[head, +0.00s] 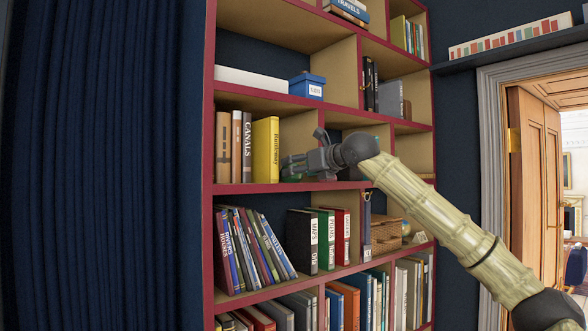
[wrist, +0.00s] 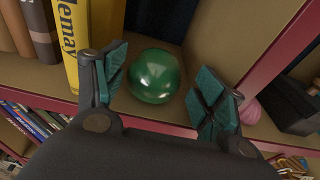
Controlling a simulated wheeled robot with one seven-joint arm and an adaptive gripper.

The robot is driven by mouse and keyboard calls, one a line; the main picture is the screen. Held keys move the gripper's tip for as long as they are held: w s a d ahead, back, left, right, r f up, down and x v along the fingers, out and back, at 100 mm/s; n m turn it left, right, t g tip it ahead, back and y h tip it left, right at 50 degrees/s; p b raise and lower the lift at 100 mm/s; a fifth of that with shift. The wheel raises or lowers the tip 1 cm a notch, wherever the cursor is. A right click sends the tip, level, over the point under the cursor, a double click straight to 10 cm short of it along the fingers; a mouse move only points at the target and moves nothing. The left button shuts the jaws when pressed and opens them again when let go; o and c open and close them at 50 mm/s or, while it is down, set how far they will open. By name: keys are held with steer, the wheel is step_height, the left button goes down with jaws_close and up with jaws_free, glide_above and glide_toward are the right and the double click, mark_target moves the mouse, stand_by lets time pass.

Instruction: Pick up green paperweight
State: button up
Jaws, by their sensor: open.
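The green paperweight (wrist: 154,76) is a glossy round ball. In the wrist view it sits on the wooden shelf board between my two open fingers, close to the left finger, with a gap to the right one. My gripper (wrist: 167,88) is open, with teal pads on its fingers. In the head view my gripper (head: 290,168) reaches into the shelf compartment right of a yellow book (head: 265,150). There the paperweight is mostly hidden by the gripper.
The yellow book (wrist: 78,40) stands just left of my left finger. A red-edged upright divider (wrist: 270,60) rises on the right. Books (head: 250,250) fill the shelf below.

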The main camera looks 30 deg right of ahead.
steer(key=w, duration=0.2)
steer(key=w+f+p, duration=0.1)
steer(key=shift+w+a, duration=0.25)
steer(key=shift+w, duration=0.15)
steer(key=shift+s+d+r, duration=0.1)
steer(key=shift+s+r, duration=0.05)
steer(key=shift+s, duration=0.1)
steer(key=shift+w, duration=0.3)
steer(key=shift+c, duration=0.5)
steer(key=shift+s, duration=0.15)
steer(key=c, duration=0.9)
steer(key=shift+o, duration=0.2)
